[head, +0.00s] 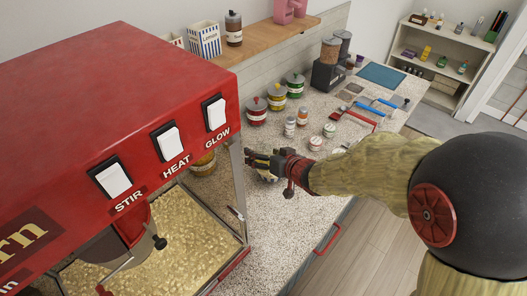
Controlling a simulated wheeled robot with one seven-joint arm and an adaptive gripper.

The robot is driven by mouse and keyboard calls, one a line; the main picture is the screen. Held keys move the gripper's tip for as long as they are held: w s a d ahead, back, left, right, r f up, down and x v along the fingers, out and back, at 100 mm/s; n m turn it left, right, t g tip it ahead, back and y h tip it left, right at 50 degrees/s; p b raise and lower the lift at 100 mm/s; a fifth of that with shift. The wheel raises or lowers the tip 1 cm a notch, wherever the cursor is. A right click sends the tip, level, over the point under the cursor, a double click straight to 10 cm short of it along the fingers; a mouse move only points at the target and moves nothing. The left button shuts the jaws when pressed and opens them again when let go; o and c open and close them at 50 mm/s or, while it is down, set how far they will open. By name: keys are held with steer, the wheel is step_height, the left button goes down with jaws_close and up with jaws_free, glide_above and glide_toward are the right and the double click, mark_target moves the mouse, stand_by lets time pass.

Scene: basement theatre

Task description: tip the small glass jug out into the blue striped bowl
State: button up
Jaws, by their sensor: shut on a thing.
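My gripper (258,163) reaches in from the right over the speckled counter, beside the red popcorn machine. It is shut on a small, pale, clear-looking thing, which fits the small glass jug (267,176). The fingers hide most of it, and its tilt and contents cannot be made out. I cannot make out the blue striped bowl in this view; the machine and my arm cover parts of the counter.
The red popcorn machine (130,110) fills the left. Lidded jars (277,97), small shakers (290,127) and a red-handled scoop (352,118) stand or lie behind my gripper. A wooden shelf (262,40) hangs above. The counter's front right (285,225) is clear.

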steer(key=shift+r+m+g+y+p, duration=0.45)
steer(key=shift+m+g+p, duration=0.2)
steer(key=shift+p, duration=2.7)
steer(key=shift+w+d+f+m+g+y+p, duration=0.15)
steer(key=shift+m+g+y+p, duration=0.3)
steer(key=shift+p, duration=1.15)
steer(key=shift+w+d+r+m+g+y+p, duration=0.1)
steer(key=shift+m+g+y+p, duration=0.3)
steer(key=shift+p, duration=1.2)
steer(key=shift+f+m+g+p, duration=0.1)
steer(key=shift+m+g+p, duration=0.25)
steer(key=shift+p, duration=0.4)
steer(key=shift+w+d+m+y+p, duration=0.1)
steer(key=shift+w+m+y+p, duration=0.05)
steer(key=shift+m+y+p, duration=0.35)
steer(key=shift+f+g+p, duration=0.1)
steer(key=shift+g+p, duration=0.15)
steer(key=shift+p, duration=0.15)
steer(key=shift+w+d+f+p, duration=0.1)
steer(key=shift+d+f+p, duration=0.05)
steer(key=shift+p, duration=1)
steer(key=shift+w+d+f+m+g+y+p, duration=0.2)
steer(key=shift+m+g+y+p, duration=0.15)
steer(key=shift+p, duration=0.7)
steer(key=shift+w+d+f+m+g+y+p, duration=0.15)
steer(key=shift+f+m+g+y+p, duration=0.2)
steer(key=shift+p, duration=0.65)
steer(key=shift+m+p, duration=0.25)
steer(key=shift+p, duration=0.15)
